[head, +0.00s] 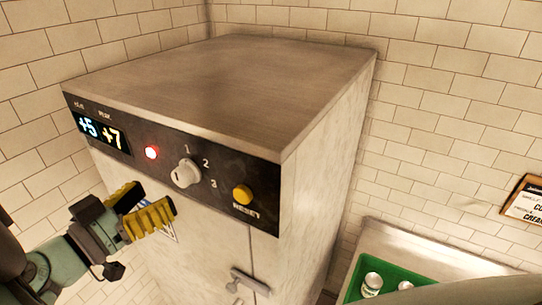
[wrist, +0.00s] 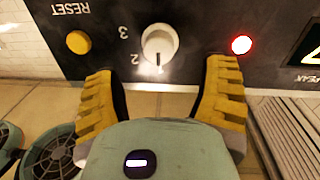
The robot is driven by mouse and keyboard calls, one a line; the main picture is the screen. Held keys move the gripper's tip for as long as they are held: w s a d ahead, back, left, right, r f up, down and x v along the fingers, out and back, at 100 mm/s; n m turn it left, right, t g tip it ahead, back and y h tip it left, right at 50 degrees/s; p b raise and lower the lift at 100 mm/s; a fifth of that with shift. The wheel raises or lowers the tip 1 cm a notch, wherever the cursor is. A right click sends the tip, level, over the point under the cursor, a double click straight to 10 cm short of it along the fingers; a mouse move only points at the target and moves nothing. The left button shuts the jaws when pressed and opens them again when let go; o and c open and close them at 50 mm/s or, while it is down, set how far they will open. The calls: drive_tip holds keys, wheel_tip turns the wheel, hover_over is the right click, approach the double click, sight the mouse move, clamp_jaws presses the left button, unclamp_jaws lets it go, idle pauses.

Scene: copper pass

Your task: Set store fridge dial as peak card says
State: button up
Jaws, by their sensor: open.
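The store fridge (head: 240,85) is a steel cabinet with a dark control panel. Its pale round dial (head: 186,173) has marks 1, 2 and 3 around it; it also shows in the upside-down wrist view (wrist: 159,45). The dial's pointer seems to face 1, but I cannot tell surely. The display (head: 101,131) reads +5 and +7, the +7 under PEAK.
A red lit lamp (head: 152,152) is left of the dial and a yellow RESET button (head: 242,194) is right of it. A door handle (head: 248,282) sits below. A framed card (head: 525,200) hangs on the right wall, above a counter with a green tray (head: 412,279).

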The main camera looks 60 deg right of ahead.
sight(177, 179)
drive_tip(key=d+p, duration=0.2)
drive_tip(key=d, duration=0.3)
drive_tip(key=shift+d+r+p, duration=0.15)
drive_tip(key=shift+r+p, duration=0.05)
drive_tip(key=shift+p, duration=0.15)
drive_tip(key=shift+d+f+p, duration=0.25)
drive_tip(key=shift+d+p, duration=0.1)
drive_tip(key=shift+d, duration=0.5)
drive_tip(key=c, duration=1.2)
drive_tip(key=shift+c, duration=0.2)
